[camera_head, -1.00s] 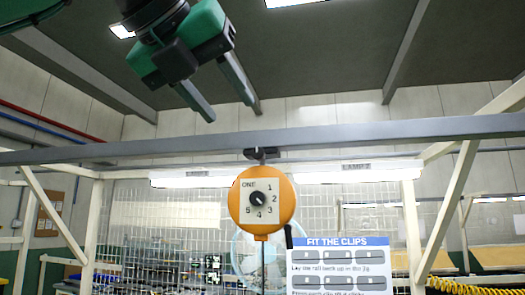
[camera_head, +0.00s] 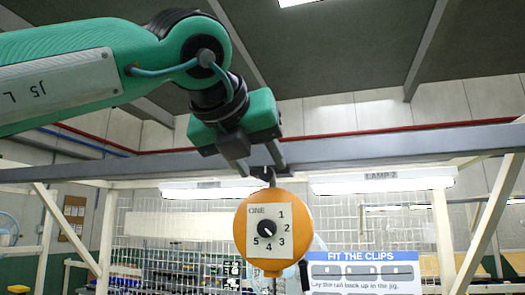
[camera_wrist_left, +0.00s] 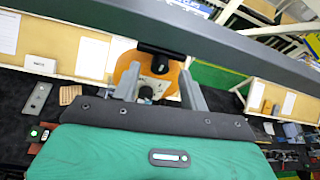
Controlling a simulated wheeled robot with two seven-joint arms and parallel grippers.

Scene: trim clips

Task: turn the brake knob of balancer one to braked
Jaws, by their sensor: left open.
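Balancer one is a round orange housing (camera_head: 243,237) hanging from the grey overhead rail. Its pale dial plate reads ONE and the numbers 1 to 5 around a small black knob (camera_head: 264,228). The knob's white mark seems to point to the lower right, but it is small. My left gripper (camera_head: 260,167) is open and empty, just above the housing, with its fingers pointing down near the hanger. In the left wrist view the orange housing (camera_wrist_left: 128,62) shows between and beyond the open fingers (camera_wrist_left: 160,88). My right gripper is not in view.
The grey overhead rail (camera_head: 350,150) runs across, close to my left fingers. A blue and white sign, FIT THE CLIPS (camera_head: 362,270), stands at the lower right. A wire mesh panel (camera_head: 150,225) and lit lamps (camera_head: 380,180) are behind. Space right of the balancer is mostly clear.

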